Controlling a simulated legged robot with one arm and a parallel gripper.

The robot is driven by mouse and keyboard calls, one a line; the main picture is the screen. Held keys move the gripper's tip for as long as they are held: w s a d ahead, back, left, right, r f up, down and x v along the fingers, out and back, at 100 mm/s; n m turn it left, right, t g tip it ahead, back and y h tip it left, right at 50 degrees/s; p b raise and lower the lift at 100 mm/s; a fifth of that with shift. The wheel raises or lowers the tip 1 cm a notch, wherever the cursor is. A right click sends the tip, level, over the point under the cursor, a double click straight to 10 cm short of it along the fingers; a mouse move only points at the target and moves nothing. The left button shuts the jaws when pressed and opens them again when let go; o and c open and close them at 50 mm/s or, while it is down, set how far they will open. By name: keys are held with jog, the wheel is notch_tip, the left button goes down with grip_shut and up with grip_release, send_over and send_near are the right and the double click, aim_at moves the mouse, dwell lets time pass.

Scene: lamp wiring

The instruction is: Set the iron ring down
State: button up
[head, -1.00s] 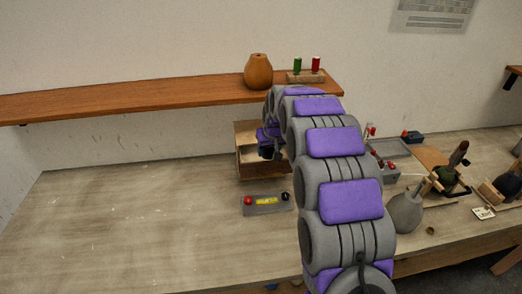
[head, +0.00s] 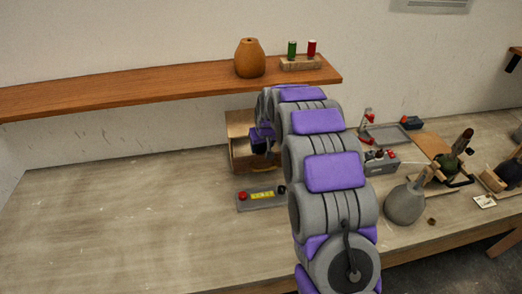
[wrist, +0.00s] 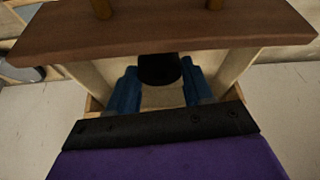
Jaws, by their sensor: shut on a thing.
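My gripper (wrist: 160,92) has blue fingers, closed on a dark rounded thing (wrist: 158,68). Only part of that thing shows, so I cannot tell its full shape or confirm that it is the iron ring. In the wrist view, pale walls and a brown wooden board (wrist: 160,32) with two pegs lie around and beyond the fingers. In the head view, my gripper (head: 264,140) is at the pale wooden box (head: 239,122) under the shelf, partly hidden by my arm. I cannot tell whether the held thing touches the box.
A brown shelf (head: 130,86) above carries an orange vase (head: 250,58) and a stand with green and red pegs (head: 300,63). A grey panel with a red button (head: 258,200) lies before the box. A grey vase (head: 405,205) stands right. The bench's left is clear.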

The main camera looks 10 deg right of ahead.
notch_tip(320, 180, down, 2)
jog(key=shift+w+f, duration=0.1)
jog(key=shift+a, duration=0.25)
jog(key=shift+f, duration=0.15)
jog(key=o, duration=1)
jog(key=shift+c, duration=0.2)
jog(key=o, duration=0.3)
jog(key=shift+o, duration=0.3)
jog(key=shift+f, duration=0.1)
jog(key=shift+s, duration=0.25)
